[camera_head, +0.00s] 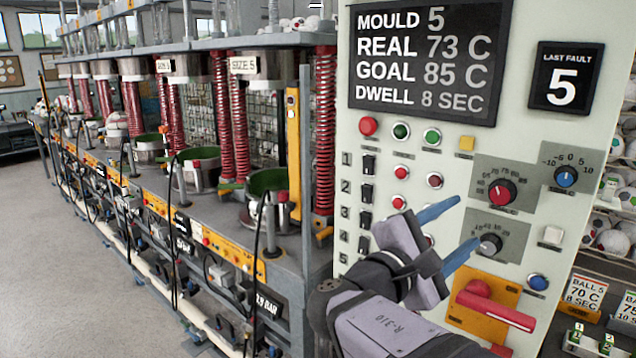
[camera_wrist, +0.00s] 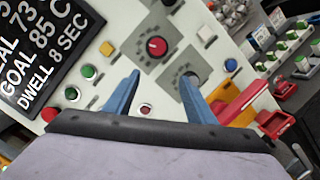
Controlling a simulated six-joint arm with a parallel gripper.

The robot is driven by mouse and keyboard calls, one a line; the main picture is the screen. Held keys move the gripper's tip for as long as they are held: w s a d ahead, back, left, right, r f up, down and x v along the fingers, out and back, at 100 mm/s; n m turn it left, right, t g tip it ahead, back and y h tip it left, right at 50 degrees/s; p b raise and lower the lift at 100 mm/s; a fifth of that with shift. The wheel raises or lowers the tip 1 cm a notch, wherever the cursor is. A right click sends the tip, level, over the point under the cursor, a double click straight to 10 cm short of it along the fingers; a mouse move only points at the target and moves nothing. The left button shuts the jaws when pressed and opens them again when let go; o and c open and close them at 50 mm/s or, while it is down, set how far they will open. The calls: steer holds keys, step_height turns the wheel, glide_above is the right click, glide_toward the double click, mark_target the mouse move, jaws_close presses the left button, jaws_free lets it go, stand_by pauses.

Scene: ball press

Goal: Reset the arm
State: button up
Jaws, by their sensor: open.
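My gripper (camera_head: 452,229) is open and empty in front of the control panel (camera_head: 343,130). Its two blue fingers (camera_wrist: 158,97) are spread apart in the wrist view, with panel face between them. The grey knob (camera_head: 490,243) is close to the lower finger in the head view. The red-pointer dial (camera_head: 499,192) is above it. The red lever handle (camera_head: 497,305) on its yellow plate (camera_head: 466,318) is below the fingers. It also shows in the wrist view (camera_wrist: 243,102), to the right of the right finger. Whether a finger touches the panel cannot be told.
The display (camera_head: 428,60) reads mould 5, real 73 C, goal 85 C, dwell 8 sec. A smaller display (camera_head: 562,85) shows last fault 5. Several presses with red springs (camera_head: 325,130) stand left. Shelves with balls (camera_head: 612,240) are right. Open floor (camera_head: 60,250) lies far left.

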steer(key=s+a+f+m+g+y, duration=0.1)
steer(key=s+a+f+g+y, duration=0.15)
steer(key=f, duration=0.65)
steer(key=s+a+f+m+g+y, duration=0.15)
steer(key=a+f+y, duration=0.25)
steer(key=f, duration=0.5)
steer(key=s+a+f+m+g+y, duration=0.1)
steer(key=a+f+m+y, duration=0.2)
steer(key=f, duration=0.6)
steer(key=s+a+f+m+g+y+p, duration=0.2)
steer(key=s+a+f+m+g+y, duration=0.3)
steer(key=s+f, duration=0.35)
steer(key=shift+s+d+r+m+y+p, duration=0.1)
steer(key=shift+s+d+m+y+p, duration=0.1)
steer(key=shift+s+d+m+p, duration=0.35)
steer(key=shift+s+d+r+m+y+p, duration=0.1)
steer(key=shift+s+d+m+y+p, duration=0.15)
steer(key=shift+s+d+m+p, duration=0.4)
steer(key=shift+s+d+m+y+p, duration=0.2)
steer(key=shift+s+m+p, duration=0.25)
steer(key=shift+s, duration=0.35)
